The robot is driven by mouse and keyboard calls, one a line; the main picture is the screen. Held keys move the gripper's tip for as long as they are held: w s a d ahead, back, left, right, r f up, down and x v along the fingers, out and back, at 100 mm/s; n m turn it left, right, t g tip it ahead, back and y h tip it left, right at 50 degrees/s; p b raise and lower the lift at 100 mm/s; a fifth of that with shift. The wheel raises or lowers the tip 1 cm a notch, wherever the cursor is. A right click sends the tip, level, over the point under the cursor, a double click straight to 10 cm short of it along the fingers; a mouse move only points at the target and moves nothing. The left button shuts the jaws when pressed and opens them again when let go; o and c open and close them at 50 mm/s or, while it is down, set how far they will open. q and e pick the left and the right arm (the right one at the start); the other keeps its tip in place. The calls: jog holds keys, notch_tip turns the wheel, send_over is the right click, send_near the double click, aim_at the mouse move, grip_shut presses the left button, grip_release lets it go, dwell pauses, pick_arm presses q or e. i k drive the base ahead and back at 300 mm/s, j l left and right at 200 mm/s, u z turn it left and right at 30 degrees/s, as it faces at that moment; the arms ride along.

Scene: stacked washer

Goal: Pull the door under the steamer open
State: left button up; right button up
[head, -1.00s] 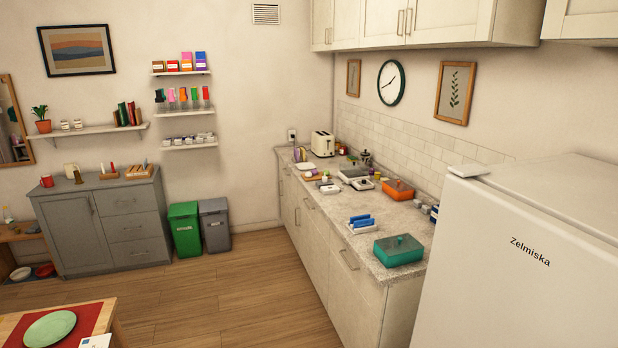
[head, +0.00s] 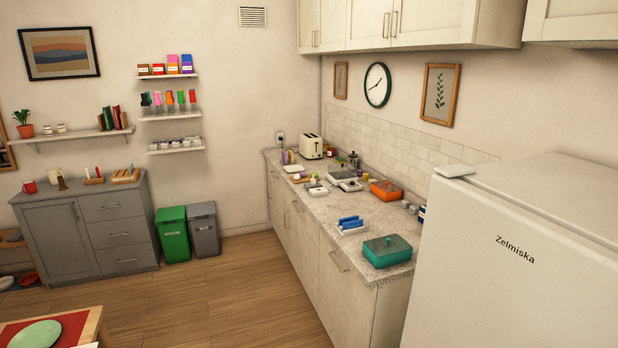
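The lower cabinet fronts (head: 347,290) run under the speckled counter (head: 339,205) on the right, and the fronts I can see look shut. The nearest front has a bar handle (head: 339,262) near its top; more handles show farther back. I cannot tell which thing on the counter is the steamer. A white toaster (head: 311,146), a moka pot (head: 353,159), an orange box (head: 385,190) and a teal box with a clear lid (head: 387,251) stand there. Neither of my grippers is in view.
A white fridge (head: 510,270) stands close on the right, beyond the counter's near end. A table (head: 92,323) with a green plate (head: 35,334) is at lower left. A grey cabinet (head: 85,232) and two bins (head: 172,236) stand at the back. The wooden floor (head: 230,290) between is clear.

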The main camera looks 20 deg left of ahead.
aim_at(303, 252)
jog(key=i+j+u, duration=0.85)
jog(key=i+u, duration=0.15)
jog(key=i, duration=0.35)
jog(key=i+j+u, duration=0.1)
jog(key=i+u, duration=0.25)
jog(key=i, duration=0.15)
